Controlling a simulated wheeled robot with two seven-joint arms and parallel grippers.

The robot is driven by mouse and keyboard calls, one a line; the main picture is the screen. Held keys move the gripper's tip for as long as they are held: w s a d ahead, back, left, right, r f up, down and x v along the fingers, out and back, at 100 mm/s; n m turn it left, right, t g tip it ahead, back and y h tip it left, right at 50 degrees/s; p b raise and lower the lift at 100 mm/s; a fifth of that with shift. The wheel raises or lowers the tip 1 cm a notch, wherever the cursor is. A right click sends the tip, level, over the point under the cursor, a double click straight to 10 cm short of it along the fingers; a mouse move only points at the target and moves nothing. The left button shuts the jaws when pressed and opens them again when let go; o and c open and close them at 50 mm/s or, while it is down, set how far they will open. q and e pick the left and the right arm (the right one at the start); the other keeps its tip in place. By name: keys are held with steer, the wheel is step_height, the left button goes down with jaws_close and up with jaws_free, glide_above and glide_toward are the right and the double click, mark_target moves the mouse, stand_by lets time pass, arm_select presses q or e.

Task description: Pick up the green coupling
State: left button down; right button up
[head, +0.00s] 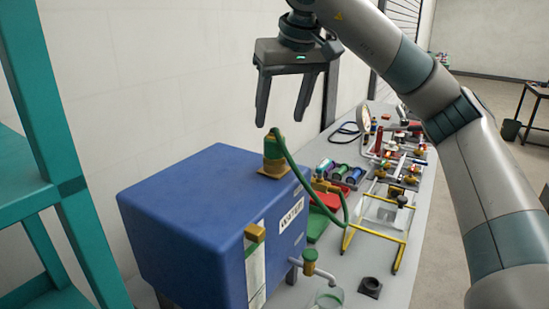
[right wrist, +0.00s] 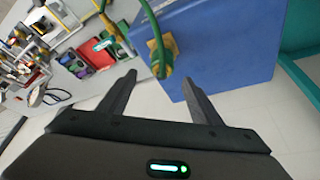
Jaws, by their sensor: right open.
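The green coupling (head: 274,143) stands upright on a brass fitting (head: 273,168) on top of the blue tank (head: 200,200). A green hose (head: 305,185) runs from it over the tank's right edge. My right gripper (head: 281,122) is open and empty, pointing down just above the coupling. In the right wrist view the coupling (right wrist: 161,68) shows between and beyond the fingertips (right wrist: 160,78), beside the brass plate. My left gripper is not in view.
A grey bench (head: 335,265) behind the tank carries a yellow frame (head: 375,235), a red tray (head: 327,198), coloured cylinders and valve piping. A teal frame (head: 60,190) stands close at the left. The white wall is behind. Air around the gripper is free except for the hose.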

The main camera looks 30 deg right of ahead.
mark_target(276, 128)
steer(key=shift+w+f, duration=0.3)
steer(key=shift+f, duration=0.35)
steer(key=shift+w+f+p, duration=0.15)
steer(key=shift+f+p, duration=0.3)
steer(key=shift+p, duration=0.1)
steer(key=p+x, duration=0.1)
steer(key=x, duration=0.2)
steer(key=shift+a+p, duration=0.1)
steer(key=shift+p, duration=0.25)
steer(key=shift+w+f, duration=0.2)
steer(key=shift+f, duration=0.35)
steer(key=c, duration=1.3)
